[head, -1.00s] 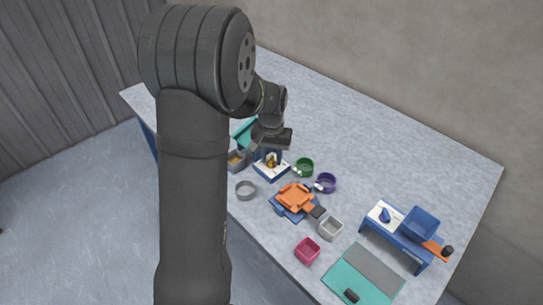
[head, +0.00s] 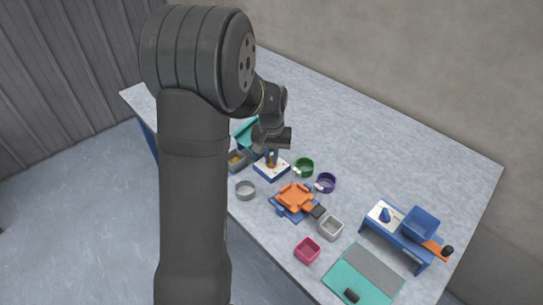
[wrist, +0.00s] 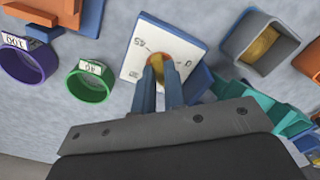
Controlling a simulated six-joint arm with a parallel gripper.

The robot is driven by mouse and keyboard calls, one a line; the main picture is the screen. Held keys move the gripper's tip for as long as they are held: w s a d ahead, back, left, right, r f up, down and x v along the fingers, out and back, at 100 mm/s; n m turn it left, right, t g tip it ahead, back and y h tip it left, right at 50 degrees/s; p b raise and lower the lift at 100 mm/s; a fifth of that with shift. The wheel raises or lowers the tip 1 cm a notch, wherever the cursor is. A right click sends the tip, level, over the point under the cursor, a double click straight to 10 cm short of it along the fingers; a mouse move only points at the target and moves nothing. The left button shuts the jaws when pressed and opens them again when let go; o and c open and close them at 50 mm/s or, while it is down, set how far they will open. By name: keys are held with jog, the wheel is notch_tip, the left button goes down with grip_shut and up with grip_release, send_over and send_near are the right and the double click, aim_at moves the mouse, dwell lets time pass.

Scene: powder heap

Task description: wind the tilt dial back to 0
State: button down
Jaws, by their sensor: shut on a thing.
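The tilt dial's white plate (wrist: 185,38) on its blue base shows in the wrist view, with a "45" mark on the left and a "0" mark on the right. It also shows in the head view (head: 262,172). The gold-orange dial knob (wrist: 157,66) stands between the two blue fingers of my gripper (wrist: 160,82), which is shut on it. The fingers cover part of the knob, and I cannot tell which mark it points at. In the head view my gripper (head: 271,156) is low over the plate.
A grey box with yellow powder (wrist: 247,62) and teal parts (wrist: 262,108) stand close on the wrist view's right. A green cup marked 40 (wrist: 104,85) and a purple cup marked 100 (wrist: 45,60) stand on the left. The table's back is clear.

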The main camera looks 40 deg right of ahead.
jog(key=n, duration=1.2)
jog(key=shift+n, duration=1.9)
jog(key=c, duration=1.5)
grip_release()
